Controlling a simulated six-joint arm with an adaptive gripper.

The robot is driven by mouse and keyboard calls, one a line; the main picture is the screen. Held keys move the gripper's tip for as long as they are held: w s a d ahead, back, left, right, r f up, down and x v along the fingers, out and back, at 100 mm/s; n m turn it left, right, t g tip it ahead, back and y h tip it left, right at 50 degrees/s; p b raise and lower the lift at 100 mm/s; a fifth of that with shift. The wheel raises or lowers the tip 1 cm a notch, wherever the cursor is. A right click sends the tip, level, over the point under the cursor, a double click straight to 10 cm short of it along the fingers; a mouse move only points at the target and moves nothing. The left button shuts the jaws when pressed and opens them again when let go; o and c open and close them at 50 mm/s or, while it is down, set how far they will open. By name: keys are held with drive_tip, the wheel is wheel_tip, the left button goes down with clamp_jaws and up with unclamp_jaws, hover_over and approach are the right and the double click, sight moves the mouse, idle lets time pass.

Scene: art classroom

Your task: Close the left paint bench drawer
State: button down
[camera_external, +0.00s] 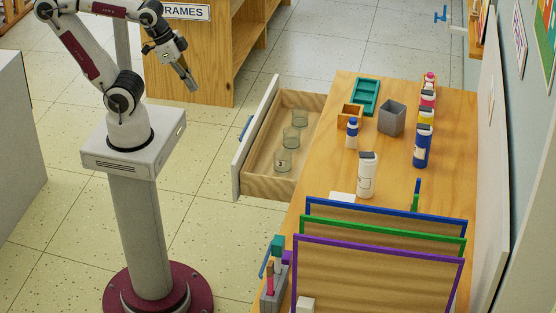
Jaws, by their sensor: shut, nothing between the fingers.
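A wooden drawer with a white front (256,140) and a blue handle (247,128) stands pulled out from the side of the paint bench (320,148), on the side facing my arm. Another blue handle (264,262) shows lower down on the same side of the bench, partly hidden by items there.
On the bench stand several paint bottles (422,146), a grey cup (391,118), a green tray (366,97) and framed boards (380,275). A wooden shelf labelled FRAMES (205,60) is behind my gripper. Open tiled floor (215,150) lies between my base and the drawer.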

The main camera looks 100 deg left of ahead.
drive_tip(key=s+a+f+n+t, duration=0.1)
drive_tip(key=s+a+f+n, duration=0.1)
drive_tip(key=a+f+n, duration=0.7)
drive_tip(key=s+a+f+n+t, duration=0.1)
drive_tip(key=s+a+f+n, duration=0.2)
drive_tip(key=a+f+n, duration=0.7)
drive_tip(key=s+a+f+n, duration=0.2)
drive_tip(key=a+f+n, duration=0.8)
drive_tip(key=a+n, duration=0.5)
drive_tip(key=a, duration=0.5)
drive_tip(key=shift+s+a+f+n+t, duration=0.15)
drive_tip(key=shift+s+a+n+t, duration=0.1)
drive_tip(key=shift+n+t, duration=0.15)
drive_tip(key=shift+h, duration=0.3)
drive_tip(key=w+r+x, duration=0.1)
drive_tip(key=w+x, duration=0.1)
drive_tip(key=x, duration=1.1)
drive_tip(key=shift+r, duration=0.25)
drive_tip(key=shift+w, duration=0.1)
